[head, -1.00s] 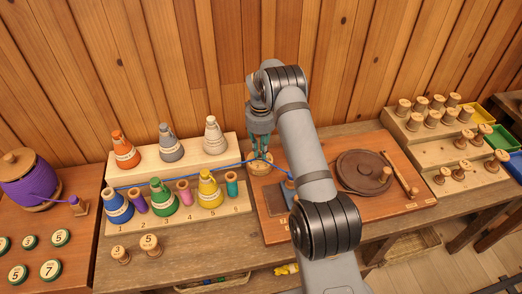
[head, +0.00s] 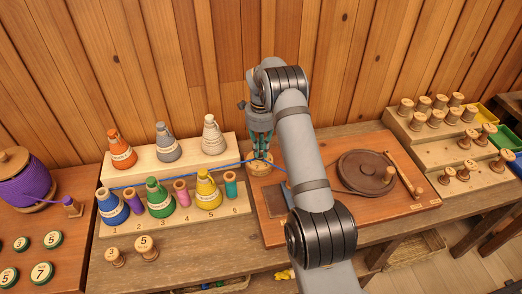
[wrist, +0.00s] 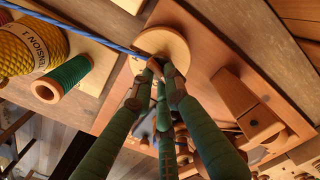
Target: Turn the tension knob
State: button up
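A round light wooden disc (head: 258,169), which looks like the tension knob, sits on the reddish-brown board (head: 330,215), left of the big dark wheel. It also fills the top middle of the wrist view (wrist: 178,42). My gripper (head: 260,156) points down over it with green fingers. In the wrist view the fingertips (wrist: 160,70) come close together at the near edge of the disc. A small brown part shows between them. Whether they press on it is hidden. A blue cord (head: 222,164) runs to the disc from the left.
A stepped rack of cone spools and small spools (head: 150,232) stands close on the left. A dark round wheel (head: 366,173) with a peg lies to the right, with wooden spools on a rack (head: 437,160) beyond. The plank wall is behind. My arm hides part of the board.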

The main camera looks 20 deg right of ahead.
aim_at(261, 152)
jog(key=o, duration=0.5)
notch_tip(261, 152, up, 12)
jog(key=shift+r, duration=0.1)
dwell(0.5)
notch_tip(261, 152, down, 12)
jog(key=shift+f, duration=0.1)
jog(key=shift+r+m+p, duration=0.25)
jog(key=shift+m+p, duration=0.35)
jog(key=shift+p, duration=0.35)
jog(key=shift+s+f+m+p, duration=0.1)
jog(key=shift+s+m+p, duration=0.05)
jog(key=shift+m+p, duration=0.55)
